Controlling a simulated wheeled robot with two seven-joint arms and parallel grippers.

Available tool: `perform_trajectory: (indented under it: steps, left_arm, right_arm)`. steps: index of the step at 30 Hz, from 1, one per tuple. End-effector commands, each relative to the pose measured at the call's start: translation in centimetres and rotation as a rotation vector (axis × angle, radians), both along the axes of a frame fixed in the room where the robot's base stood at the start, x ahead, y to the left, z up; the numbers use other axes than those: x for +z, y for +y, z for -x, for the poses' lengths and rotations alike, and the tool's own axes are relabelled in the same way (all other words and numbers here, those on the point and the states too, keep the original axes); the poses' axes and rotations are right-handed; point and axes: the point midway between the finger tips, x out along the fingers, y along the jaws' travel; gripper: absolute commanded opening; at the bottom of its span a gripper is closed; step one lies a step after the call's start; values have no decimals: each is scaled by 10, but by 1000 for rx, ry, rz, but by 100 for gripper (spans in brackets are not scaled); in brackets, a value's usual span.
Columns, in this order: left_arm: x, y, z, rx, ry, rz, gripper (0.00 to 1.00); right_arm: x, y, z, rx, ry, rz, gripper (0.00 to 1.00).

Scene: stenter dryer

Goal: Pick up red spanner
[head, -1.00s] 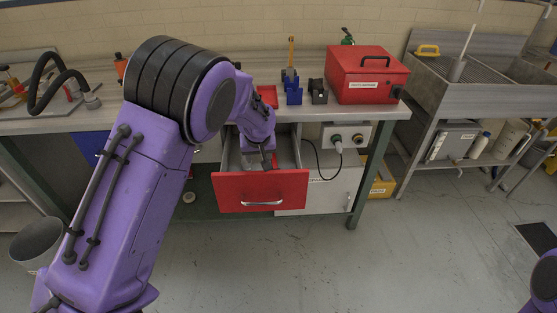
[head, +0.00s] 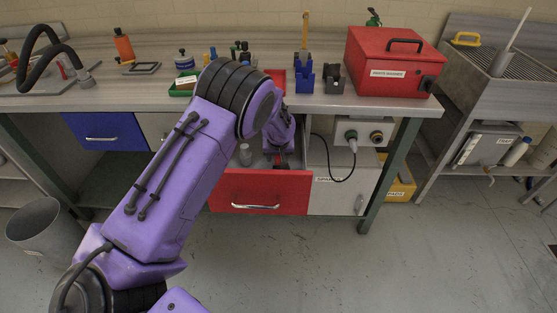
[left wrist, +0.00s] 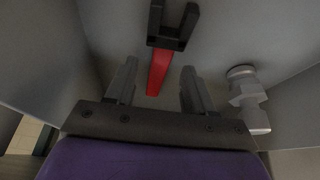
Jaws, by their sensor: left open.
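The red spanner (left wrist: 158,74) lies in the open drawer in the left wrist view, its dark open-ended jaw (left wrist: 172,28) pointing away from me. My left gripper (left wrist: 159,70) is open, with one finger on each side of the red handle's near end in the picture. I cannot tell how far above the handle the fingers are. In the head view my left gripper (head: 281,160) reaches down into the drawer with the red front (head: 260,188), and my arm hides most of the inside. My right gripper is not in view.
A silver metal fitting (left wrist: 247,98) lies in the drawer right of the gripper in the left wrist view. The drawer walls stand close around. Above is the grey worktop (head: 330,103) with a red case (head: 392,75) and blue holder (head: 305,80). A grey bin (head: 45,228) stands left.

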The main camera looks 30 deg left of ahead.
Motion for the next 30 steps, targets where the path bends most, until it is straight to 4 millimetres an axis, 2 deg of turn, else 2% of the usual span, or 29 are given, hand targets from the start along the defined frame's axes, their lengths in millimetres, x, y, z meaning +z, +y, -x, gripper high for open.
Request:
perform_trajectory:
  steps: [3,9,10,14,15,24,26,30]
  left_arm:
    - [-12,2,-4,-2,0,-1,53]
    - [-12,1,-5,-3,-1,0,53]
    - [-12,1,-5,-4,-1,0,47]
    - [-12,1,-5,-4,-1,0,4]
    - [-12,1,-5,-4,-1,0,0]
    - [-7,1,-6,-3,-4,0,0]
    - [2,1,-6,-3,-4,-1,0]
    - [35,1,-7,-2,-8,0,0]
  right_arm:
    - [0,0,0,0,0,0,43]
    - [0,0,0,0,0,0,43]
    - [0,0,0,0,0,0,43]
    - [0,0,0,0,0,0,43]
    - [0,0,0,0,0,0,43]
    - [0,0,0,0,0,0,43]
    - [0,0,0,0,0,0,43]
    - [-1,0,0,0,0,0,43]
